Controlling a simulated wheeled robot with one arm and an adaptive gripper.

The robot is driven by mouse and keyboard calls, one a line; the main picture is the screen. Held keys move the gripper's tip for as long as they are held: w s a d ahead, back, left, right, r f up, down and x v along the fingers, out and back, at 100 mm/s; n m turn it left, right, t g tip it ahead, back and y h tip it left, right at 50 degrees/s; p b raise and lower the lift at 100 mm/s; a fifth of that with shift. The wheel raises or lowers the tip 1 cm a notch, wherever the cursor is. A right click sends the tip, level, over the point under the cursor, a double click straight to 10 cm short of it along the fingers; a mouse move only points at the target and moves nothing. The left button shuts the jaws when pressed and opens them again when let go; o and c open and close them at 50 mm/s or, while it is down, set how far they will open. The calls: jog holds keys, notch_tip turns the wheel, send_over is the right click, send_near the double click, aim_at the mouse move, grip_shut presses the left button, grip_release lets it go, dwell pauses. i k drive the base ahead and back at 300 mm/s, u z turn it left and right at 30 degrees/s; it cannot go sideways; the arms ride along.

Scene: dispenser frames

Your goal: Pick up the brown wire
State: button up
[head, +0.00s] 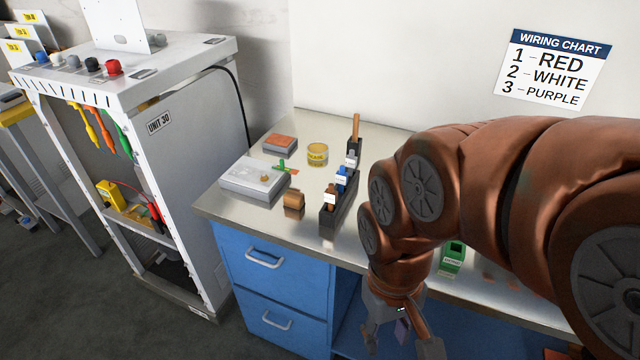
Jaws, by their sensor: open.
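A narrow dark rack (328,224) stands on the bench top, with labelled slots in a row. A brown piece, which looks like the brown wire (330,196), stands upright in its near slot. A blue piece (342,178) and a grey piece (350,158) stand behind it, and a taller brown stick (356,125) rises at the far end. I cannot tell for certain which brown piece is the wire. My gripper (402,345) is open, pointing down in front of the bench edge, low and to the right of the rack, apart from it. A small purple thing shows between its fingers; I cannot tell whether they touch.
A grey box (254,178), a brown block (294,200), a yellow tape roll (317,154) and a red-topped box (280,143) share the bench (230,205). The Unit 30 cabinet (180,150), with hanging coloured wires, stands left.

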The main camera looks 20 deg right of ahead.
aim_at(331, 195)
jog(key=z, duration=1.4)
jog(key=k, duration=1.2)
jog(key=u, duration=1.45)
jog(key=i, duration=0.5)
jog(key=z, duration=0.05)
